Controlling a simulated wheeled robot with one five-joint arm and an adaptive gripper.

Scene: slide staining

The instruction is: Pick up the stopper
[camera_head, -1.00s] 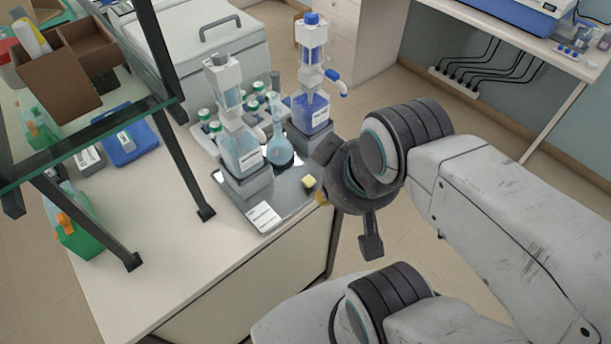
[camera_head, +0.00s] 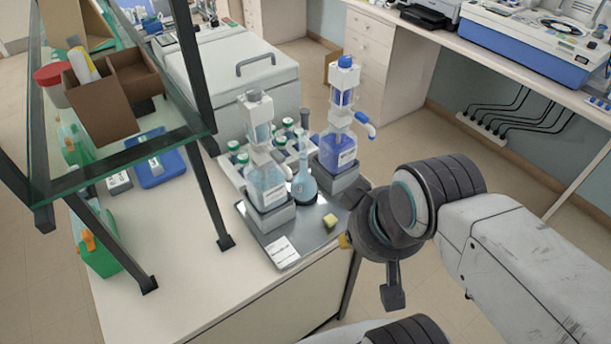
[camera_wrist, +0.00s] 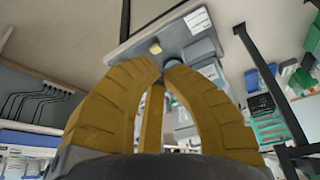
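A small pale yellow block-like piece (camera_head: 330,221) lies on the grey tray, near its right side; it also shows in the wrist view (camera_wrist: 155,47). I cannot tell whether this is the stopper. A long-necked flask (camera_head: 303,186) with pale blue liquid stands on the tray between two bottles.
Two dispenser bottles, one pale blue (camera_head: 267,185) and one dark blue (camera_head: 338,150), flank the flask. Several capped vials stand behind. A glass shelf (camera_head: 120,160) with dark posts overhangs the left of the bench. Open floor lies right of the bench.

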